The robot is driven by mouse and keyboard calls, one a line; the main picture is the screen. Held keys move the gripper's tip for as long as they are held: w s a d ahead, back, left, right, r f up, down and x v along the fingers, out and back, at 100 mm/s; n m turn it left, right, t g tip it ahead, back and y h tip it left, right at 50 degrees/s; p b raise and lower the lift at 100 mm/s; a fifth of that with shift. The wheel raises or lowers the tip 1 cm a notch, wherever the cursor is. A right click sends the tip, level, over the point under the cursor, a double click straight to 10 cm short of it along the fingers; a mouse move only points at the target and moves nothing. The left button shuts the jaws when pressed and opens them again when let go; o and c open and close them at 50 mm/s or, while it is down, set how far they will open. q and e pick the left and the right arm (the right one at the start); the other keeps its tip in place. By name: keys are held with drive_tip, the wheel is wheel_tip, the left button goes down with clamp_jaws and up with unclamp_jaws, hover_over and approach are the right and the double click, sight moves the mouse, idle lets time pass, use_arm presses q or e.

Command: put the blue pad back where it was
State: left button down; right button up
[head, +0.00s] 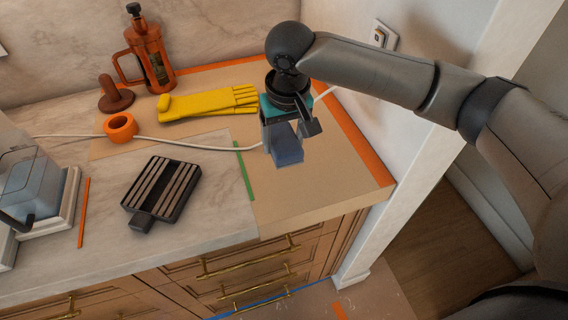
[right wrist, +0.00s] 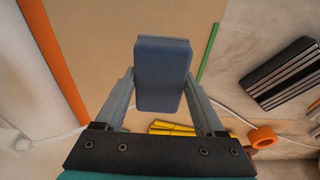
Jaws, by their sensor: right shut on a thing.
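The blue pad (head: 287,150) is a small blue-grey block held between the fingers of my right gripper (head: 283,140), over the tan board on the right part of the counter. In the right wrist view the blue pad (right wrist: 163,75) sits between both fingertips of the right gripper (right wrist: 162,90), with bare tan board beyond it. I cannot tell exactly how high the pad is above the board. My left gripper is not in view.
The tan board (head: 310,195) has an orange strip along its right edge and a green strip (head: 244,171) at left. A white cord (head: 205,147) crosses the counter. Yellow gloves (head: 208,103), an orange tape roll (head: 120,127) and a black slotted tool (head: 162,190) lie around.

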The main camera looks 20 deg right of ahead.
sight(285, 142)
wheel_tip(285, 142, down, 7)
drive_tip(key=shift+f+b, duration=0.15)
drive_tip(key=shift+b, duration=0.4)
drive_tip(key=o, duration=1.2)
drive_tip(key=shift+c, duration=0.2)
drive_tip(key=r, duration=0.4)
drive_tip(key=s+r+p, duration=0.1)
drive_tip(key=r, duration=0.3)
drive_tip(key=r+p, duration=0.1)
drive_tip(key=r, duration=0.3)
drive_tip(key=shift+s, duration=0.35)
